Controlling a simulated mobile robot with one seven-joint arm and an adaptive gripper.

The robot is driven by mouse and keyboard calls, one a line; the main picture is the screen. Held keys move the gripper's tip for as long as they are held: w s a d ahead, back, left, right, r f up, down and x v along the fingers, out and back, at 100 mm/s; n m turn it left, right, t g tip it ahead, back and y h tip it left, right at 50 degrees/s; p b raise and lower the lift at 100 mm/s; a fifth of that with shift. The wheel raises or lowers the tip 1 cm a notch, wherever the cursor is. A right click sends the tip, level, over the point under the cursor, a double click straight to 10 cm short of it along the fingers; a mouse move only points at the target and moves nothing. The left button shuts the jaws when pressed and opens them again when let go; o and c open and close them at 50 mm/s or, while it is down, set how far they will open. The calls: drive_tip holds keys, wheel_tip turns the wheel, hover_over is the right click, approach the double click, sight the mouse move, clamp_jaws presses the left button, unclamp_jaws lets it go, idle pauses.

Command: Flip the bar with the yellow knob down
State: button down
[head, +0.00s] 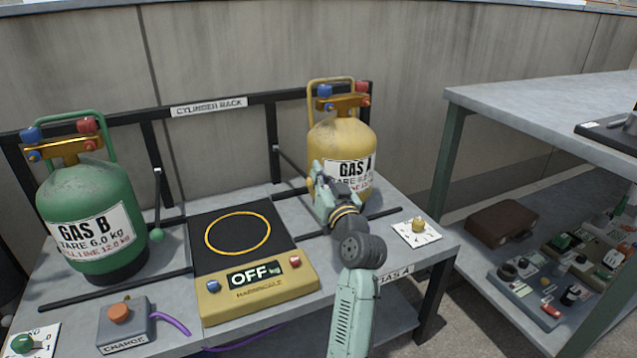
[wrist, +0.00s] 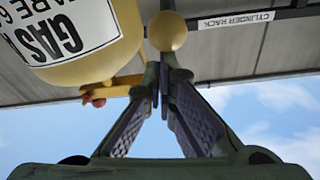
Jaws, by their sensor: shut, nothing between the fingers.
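The yellow knob (wrist: 166,32) shows in the wrist view just beyond my fingertips, beside the yellow cylinder.
The scale (head: 245,288) reads OFF left of my arm. The green GAS B cylinder (head: 88,215) stands at left, with a green-knobbed bar (head: 157,205) beside it. A small yellow switch (head: 418,226) sits right of my wrist. The rack rail (head: 270,97) runs behind.

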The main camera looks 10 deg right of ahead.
drive_tip(key=f+b, duration=0.2)
drive_tip(key=f, duration=0.1)
drive_tip(key=f+b, duration=0.2)
drive_tip(key=shift+s+d+f, duration=0.1)
drive_tip(key=shift+s+d, duration=0.1)
drive_tip(key=shift+s, duration=0.2)
drive_tip(key=shift+f, duration=0.1)
